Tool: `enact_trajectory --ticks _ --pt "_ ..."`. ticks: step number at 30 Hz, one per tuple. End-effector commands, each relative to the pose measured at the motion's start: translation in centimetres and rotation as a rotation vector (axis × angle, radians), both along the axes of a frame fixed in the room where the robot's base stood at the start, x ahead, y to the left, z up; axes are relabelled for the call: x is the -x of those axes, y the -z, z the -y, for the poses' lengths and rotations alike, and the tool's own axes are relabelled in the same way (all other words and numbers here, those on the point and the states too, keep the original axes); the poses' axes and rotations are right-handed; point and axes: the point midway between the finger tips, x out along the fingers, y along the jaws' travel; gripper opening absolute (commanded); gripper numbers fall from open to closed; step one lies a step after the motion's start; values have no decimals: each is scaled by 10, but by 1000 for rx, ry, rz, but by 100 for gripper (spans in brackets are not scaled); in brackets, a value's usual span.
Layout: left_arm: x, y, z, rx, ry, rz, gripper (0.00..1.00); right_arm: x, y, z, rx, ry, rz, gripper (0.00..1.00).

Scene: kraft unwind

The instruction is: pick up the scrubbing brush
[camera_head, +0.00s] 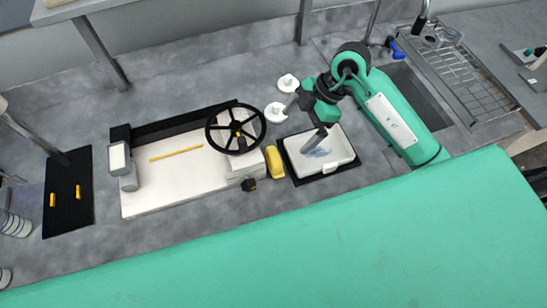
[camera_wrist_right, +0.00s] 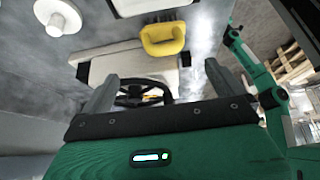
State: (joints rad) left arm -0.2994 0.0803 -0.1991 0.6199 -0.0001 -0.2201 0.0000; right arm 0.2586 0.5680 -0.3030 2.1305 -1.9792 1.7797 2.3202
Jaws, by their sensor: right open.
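My right gripper (camera_head: 303,123) is open and empty, left of and apart from the blue item. One finger reaches over the white tray and the other points toward the white round pieces. In the right wrist view my right gripper's fingers (camera_wrist_right: 160,88) are spread wide with nothing held between them. The blue item does not show there. My left gripper is not in view.
A white tray (camera_head: 346,162) lies on a black mat. A white machine (camera_head: 180,185) with a black handwheel (camera_head: 208,135) stands left. White round pieces (camera_head: 288,83) and a wire rack (camera_head: 475,85) lie behind.

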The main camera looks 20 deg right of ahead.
Motion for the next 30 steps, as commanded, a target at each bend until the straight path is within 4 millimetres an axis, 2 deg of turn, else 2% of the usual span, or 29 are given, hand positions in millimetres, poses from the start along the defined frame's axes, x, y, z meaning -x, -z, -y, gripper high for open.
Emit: enact_trajectory --ticks 6,9,14,21,24,30 --pt "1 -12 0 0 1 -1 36 2 35 -23 -4 -1 -4 99" --pt "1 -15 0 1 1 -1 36 2 47 -29 -4 -3 -1 99" --pt "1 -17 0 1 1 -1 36 3 55 -33 -4 -2 0 99" --pt "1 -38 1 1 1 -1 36 9 77 -48 -5 -3 -3 99" --pt "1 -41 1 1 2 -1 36 8 91 -54 -5 -2 -2 99" --pt "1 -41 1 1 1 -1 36 8 99 -58 -4 -3 2 99"
